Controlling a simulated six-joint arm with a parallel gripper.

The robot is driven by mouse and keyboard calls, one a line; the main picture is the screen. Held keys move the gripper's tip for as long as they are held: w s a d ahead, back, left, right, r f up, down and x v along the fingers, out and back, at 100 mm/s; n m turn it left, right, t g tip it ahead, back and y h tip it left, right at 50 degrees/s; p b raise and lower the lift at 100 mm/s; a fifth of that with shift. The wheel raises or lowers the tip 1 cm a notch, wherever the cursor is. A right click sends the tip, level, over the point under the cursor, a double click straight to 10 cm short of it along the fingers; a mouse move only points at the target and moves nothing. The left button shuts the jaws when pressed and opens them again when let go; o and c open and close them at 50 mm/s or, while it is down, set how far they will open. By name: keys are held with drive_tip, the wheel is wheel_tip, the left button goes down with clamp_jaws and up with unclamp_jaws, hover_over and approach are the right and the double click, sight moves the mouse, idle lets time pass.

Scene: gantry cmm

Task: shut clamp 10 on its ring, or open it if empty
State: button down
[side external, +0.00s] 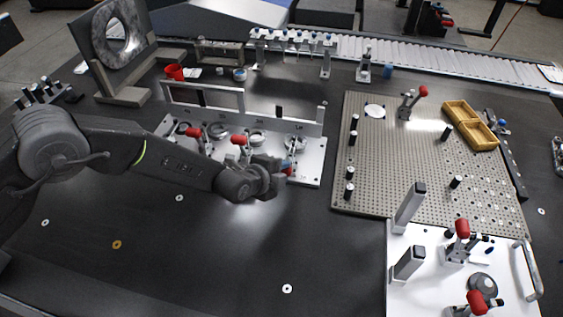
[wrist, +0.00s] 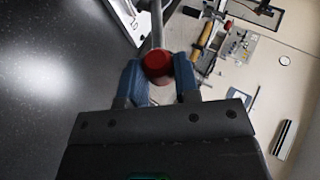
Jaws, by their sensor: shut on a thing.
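My gripper (side external: 287,169) is at the front right of the white fixture plate (side external: 312,172) in the side view. In the wrist view its blue fingers (wrist: 160,82) are closed on either side of a red clamp handle tip (wrist: 158,63), with the handle's metal rod running up behind it. The clamp (side external: 296,142) at the right end of the plate is partly hidden by my gripper. No clamp number is readable. Whether a ring lies under this clamp's arm I cannot tell.
Two more red-handled clamps (side external: 193,131) (side external: 239,140) stand to the left on the same plate. An upright frame (side external: 204,96) rises behind them. A perforated plate (side external: 400,150) with black posts lies to the right. The dark table in front is mostly clear.

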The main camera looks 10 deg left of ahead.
drive_tip(key=shift+s+f+t, duration=0.35)
drive_tip(key=shift+f+t, duration=0.05)
drive_tip(key=shift+f, duration=0.2)
drive_tip(key=shift+s+f+t, duration=0.3)
drive_tip(key=shift+f+t, duration=0.1)
drive_tip(key=shift+f, duration=0.2)
drive_tip(key=shift+s+f, duration=0.3)
drive_tip(key=shift+f, duration=0.8)
drive_tip(key=c, duration=0.8)
unclamp_jaws()
drive_tip(key=shift+c, duration=0.2)
drive_tip(key=shift+s+a+r, duration=0.15)
drive_tip(key=shift+s+r, duration=0.15)
drive_tip(key=shift+r, duration=0.1)
drive_tip(key=v, duration=1.3)
drive_tip(key=shift+a+f, duration=0.15)
drive_tip(key=shift+f, duration=0.1)
